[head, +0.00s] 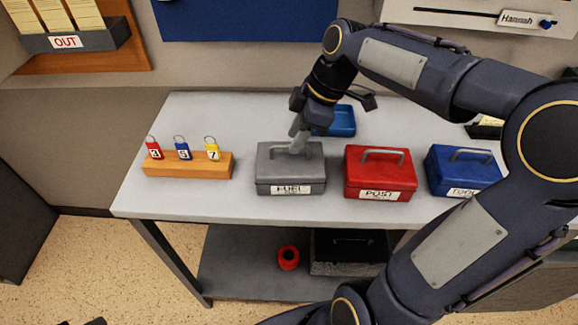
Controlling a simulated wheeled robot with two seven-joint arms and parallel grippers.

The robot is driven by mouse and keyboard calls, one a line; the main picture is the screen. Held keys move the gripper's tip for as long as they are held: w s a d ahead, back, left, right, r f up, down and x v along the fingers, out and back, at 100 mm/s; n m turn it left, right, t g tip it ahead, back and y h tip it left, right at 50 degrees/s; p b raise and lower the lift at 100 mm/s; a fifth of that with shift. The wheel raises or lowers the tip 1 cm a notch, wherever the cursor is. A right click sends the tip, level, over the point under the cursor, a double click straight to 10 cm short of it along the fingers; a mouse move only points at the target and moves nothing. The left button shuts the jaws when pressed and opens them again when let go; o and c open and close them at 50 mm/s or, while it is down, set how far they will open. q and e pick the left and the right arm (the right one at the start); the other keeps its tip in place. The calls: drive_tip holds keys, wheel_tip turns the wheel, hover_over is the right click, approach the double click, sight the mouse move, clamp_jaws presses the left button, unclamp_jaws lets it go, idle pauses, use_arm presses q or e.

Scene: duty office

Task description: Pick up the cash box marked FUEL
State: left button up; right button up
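The grey cash box marked FUEL (290,178) stands shut on the table, with its label on the front face and a handle on the lid. My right gripper (298,143) reaches down from above, with its fingertips at the handle on the lid. The fingers hide part of the handle, and I cannot tell whether they are closed on it. The box rests flat on the tabletop. My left gripper is not clearly in view.
A red box marked POST (380,178) stands close to the right, then a blue box (463,172) partly behind my arm. A blue tray (341,121) lies behind. The table (240,110) is clear at the back left.

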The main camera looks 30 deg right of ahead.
sight(290, 162)
drive_tip(key=x, duration=0.4)
clamp_jaws()
drive_tip(key=shift+r, duration=0.15)
idle(1.2)
